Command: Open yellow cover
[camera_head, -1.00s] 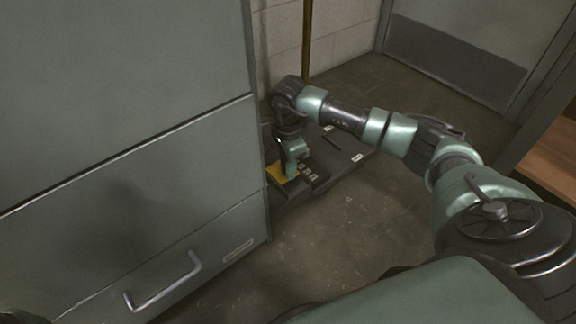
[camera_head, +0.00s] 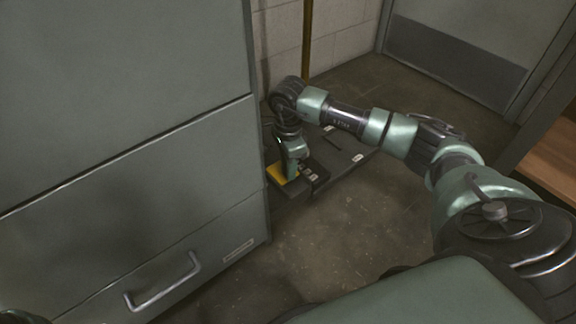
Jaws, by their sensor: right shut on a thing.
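The yellow cover (camera_head: 279,173) is a small flat yellow piece on a low dark unit (camera_head: 336,172) on the floor, just past the right edge of the grey cabinet. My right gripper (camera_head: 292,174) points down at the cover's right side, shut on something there. The gripper hides part of the cover, and the fingertips are too small to show clearly what they hold; it appears to be at the cover's edge. My left gripper does not show.
The large grey cabinet (camera_head: 130,130) with a metal handle (camera_head: 163,283) fills the left side, close to the cover. A brown pole (camera_head: 307,40) stands behind by the block wall. A wooden shelf (camera_head: 552,150) is at the right. The floor (camera_head: 345,225) in front is clear.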

